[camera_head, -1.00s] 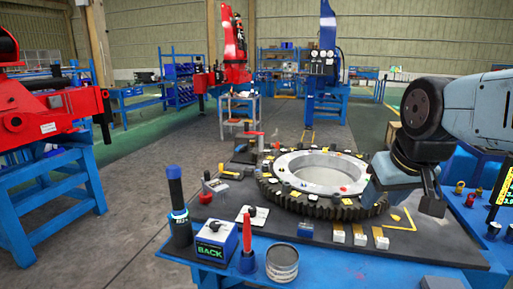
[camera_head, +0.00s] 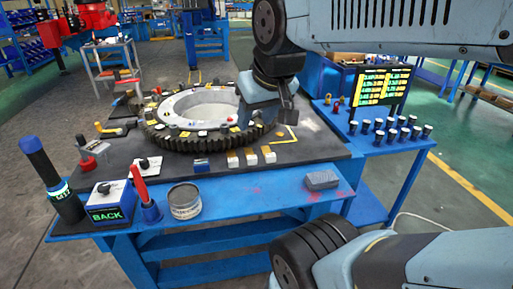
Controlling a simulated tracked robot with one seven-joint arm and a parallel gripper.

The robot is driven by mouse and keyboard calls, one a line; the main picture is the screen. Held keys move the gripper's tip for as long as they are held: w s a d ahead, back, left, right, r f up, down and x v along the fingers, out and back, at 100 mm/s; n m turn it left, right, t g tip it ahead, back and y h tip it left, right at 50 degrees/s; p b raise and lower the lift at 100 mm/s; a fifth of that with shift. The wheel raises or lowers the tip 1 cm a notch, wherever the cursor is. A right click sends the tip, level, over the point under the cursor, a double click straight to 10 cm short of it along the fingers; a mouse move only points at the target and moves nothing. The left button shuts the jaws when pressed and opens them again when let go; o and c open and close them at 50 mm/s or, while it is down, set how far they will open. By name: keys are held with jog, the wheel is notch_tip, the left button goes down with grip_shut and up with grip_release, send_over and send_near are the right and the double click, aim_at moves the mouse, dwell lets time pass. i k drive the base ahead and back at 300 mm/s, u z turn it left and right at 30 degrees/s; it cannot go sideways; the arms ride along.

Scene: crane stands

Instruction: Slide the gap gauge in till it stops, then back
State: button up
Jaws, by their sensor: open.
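A large dark toothed gear ring (camera_head: 188,141) with a pale inner ring lies flat on the black mat of the blue bench. Small yellow, white and red pieces sit around its top. My gripper (camera_head: 286,117) is open, fingers pointing down, at the right edge of the ring. My wrist partly covers that edge. I cannot see anything between the fingers. A yellow L-shaped piece (camera_head: 290,137) lies on the mat just below the gripper. I cannot tell which piece is the gap gauge.
Along the front stand a dark cylinder (camera_head: 50,179), a BACK box (camera_head: 108,203), a red-handled tool (camera_head: 141,191), a round tin (camera_head: 185,201) and a grey block (camera_head: 321,180). At right, a screen (camera_head: 382,86) stands behind several small cups. My arm fills the upper right.

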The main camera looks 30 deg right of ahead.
aim_at(201, 165)
jog(key=u, duration=0.8)
jog(key=k, duration=1.55)
jog(key=z, duration=0.7)
jog(key=i, duration=1)
jog(key=u, duration=0.05)
